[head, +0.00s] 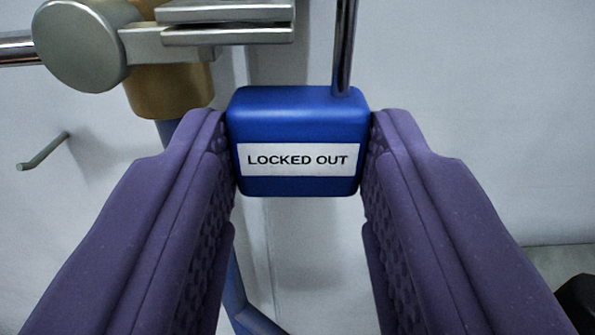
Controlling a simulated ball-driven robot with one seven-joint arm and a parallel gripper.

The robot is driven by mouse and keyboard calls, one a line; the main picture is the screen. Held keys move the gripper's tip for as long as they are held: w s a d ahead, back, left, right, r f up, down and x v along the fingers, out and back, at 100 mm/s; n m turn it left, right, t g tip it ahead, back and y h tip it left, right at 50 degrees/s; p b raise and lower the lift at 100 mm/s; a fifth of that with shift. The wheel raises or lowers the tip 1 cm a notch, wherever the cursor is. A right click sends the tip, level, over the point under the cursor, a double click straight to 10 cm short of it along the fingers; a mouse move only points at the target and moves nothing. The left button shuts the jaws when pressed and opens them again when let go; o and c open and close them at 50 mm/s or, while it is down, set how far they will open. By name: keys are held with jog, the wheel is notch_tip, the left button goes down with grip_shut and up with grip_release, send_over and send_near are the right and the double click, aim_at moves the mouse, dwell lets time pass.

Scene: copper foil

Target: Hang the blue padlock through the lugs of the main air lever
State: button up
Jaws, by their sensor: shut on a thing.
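The blue padlock (300,103) is held by its body between the two purple fingers of my gripper (300,150), which is shut on it. Its white label reads "LOCKED OUT". One bright shackle leg (345,45) rises from the right of its top and leaves the frame at the upper edge. The rest of the shackle is out of view. The main air lever's grey metal lugs (225,35) are two flat plates at the upper left, left of the shackle leg. They look apart from it, though I cannot tell the depth between them.
A round grey hub (80,45) and a brass valve body (170,90) sit at the upper left. A blue pipe (238,290) runs below, behind my left finger. A small hook (43,152) sticks out of the pale wall at left. The wall at right is clear.

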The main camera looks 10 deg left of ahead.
jog(key=shift+f+b, duration=0.3)
jog(key=shift+b, duration=0.2)
dwell(0.3)
jog(key=o, duration=1.6)
jog(key=shift+c, duration=0.2)
jog(key=b+v, duration=0.1)
jog(key=v, duration=0.6)
